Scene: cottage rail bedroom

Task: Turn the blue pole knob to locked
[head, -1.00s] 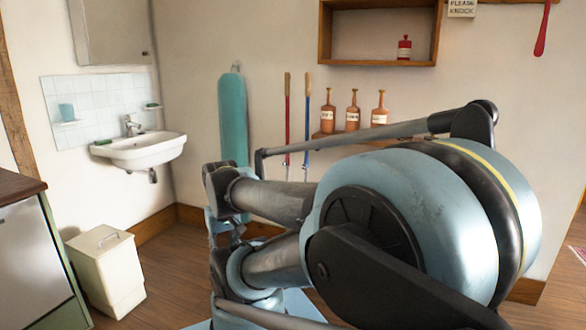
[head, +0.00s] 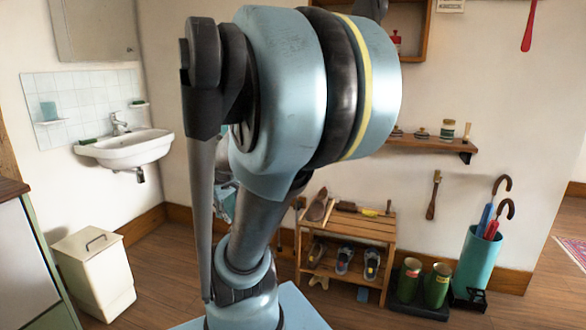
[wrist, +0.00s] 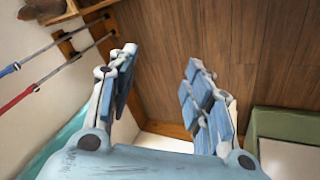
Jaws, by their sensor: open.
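The blue pole (wrist: 9,70) shows at the left of the wrist view, a blue section with a thin grey shaft running up and right. A red pole (wrist: 16,99) runs beside it. I cannot make out a knob on the blue pole. In the head view my arm hides both poles. My gripper (wrist: 160,60) is open and empty in the wrist view, its two blue-padded fingers spread over the wooden floor. The blue pole is left of the fingers, apart from them.
In the head view, a sink (head: 127,149) and a white bin (head: 94,273) stand at left. A shoe rack (head: 345,229), green cans (head: 437,285) and a teal umbrella stand (head: 477,262) are at right, below a wall shelf (head: 425,144). Floor shows between bin and my arm.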

